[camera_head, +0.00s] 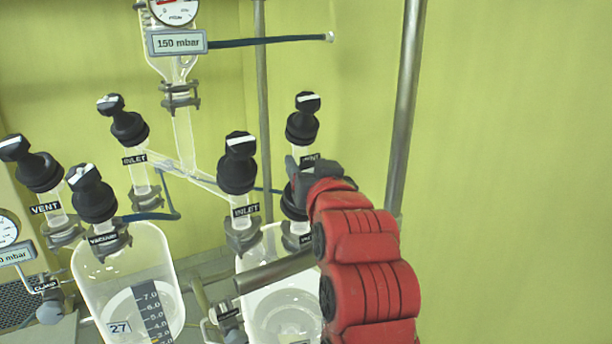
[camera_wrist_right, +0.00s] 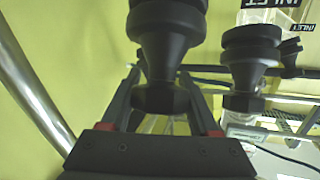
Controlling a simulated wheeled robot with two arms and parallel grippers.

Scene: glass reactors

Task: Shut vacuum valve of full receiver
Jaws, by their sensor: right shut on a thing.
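Two glass receivers stand side by side, the left receiver (camera_head: 90,262) with a printed volume scale and tag 27, the right receiver (camera_head: 251,300) partly behind my right arm. I cannot tell their fill levels clearly. The left one has a black valve knob (camera_head: 94,195) labelled VACUUM. On the right one, a black valve knob (camera_head: 291,207) is mostly hidden by my right gripper (camera_head: 303,180); its label is too covered to read. In the right wrist view, the fingers of my right gripper (camera_wrist_right: 160,92) are shut around a black knob (camera_wrist_right: 166,50). My left gripper is not in view.
An INLET valve (camera_head: 238,165) stands just left of my right gripper, and another black knob (camera_head: 302,120) is above it. A neighbouring knob (camera_wrist_right: 250,62) is close in the right wrist view. A metal post (camera_head: 405,105) stands behind. The green wall is clear on the right.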

